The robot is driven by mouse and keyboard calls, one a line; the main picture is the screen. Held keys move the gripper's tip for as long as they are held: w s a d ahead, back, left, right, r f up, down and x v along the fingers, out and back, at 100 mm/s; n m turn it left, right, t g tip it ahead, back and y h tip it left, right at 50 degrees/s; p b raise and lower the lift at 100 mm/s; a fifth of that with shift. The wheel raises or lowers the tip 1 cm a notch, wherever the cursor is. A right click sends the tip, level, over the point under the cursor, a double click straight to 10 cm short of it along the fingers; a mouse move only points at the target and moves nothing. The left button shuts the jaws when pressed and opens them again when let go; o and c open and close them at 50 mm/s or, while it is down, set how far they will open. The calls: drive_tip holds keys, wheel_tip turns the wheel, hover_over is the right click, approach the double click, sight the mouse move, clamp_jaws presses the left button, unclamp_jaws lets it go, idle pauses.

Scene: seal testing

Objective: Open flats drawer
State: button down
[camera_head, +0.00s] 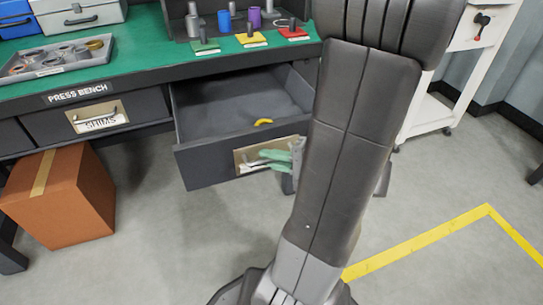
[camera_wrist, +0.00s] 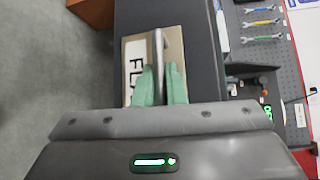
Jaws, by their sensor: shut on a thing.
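The flats drawer (camera_head: 205,163) is pulled well out from under the press bench, and its grey inside shows. A yellow curved piece (camera_head: 263,122) lies in it near the front panel. My gripper (camera_head: 272,157) is at the right part of the drawer's front, with its green fingers at the handle. In the wrist view my gripper (camera_wrist: 160,82) is shut on the metal handle (camera_wrist: 158,45), one finger on each side. The drawer's label (camera_wrist: 135,62) shows only "FL"; the rest is hidden by the fingers. My arm covers the drawer's right end in the head view.
A shims drawer (camera_head: 45,126) is closed at the left. A cardboard box (camera_head: 65,195) stands on the floor below it. The bench top (camera_head: 140,60) holds a tray of rings (camera_head: 60,72) and coloured plates with pegs. A white cart (camera_head: 432,112) stands at the right. Floor ahead of the drawer is clear.

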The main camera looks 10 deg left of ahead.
drive_tip(key=c, duration=1.8)
unclamp_jaws()
drive_tip(key=shift+o, duration=0.2)
drive_tip(key=shift+d, duration=0.1)
drive_tip(key=p+v, duration=0.3)
drive_tip(key=v, duration=1)
drive_tip(key=shift+d, duration=0.3)
drive_tip(key=b+x, duration=0.3)
drive_tip(key=x, duration=1)
drive_tip(key=shift+a, duration=0.4)
drive_tip(key=shift+s, duration=0.1)
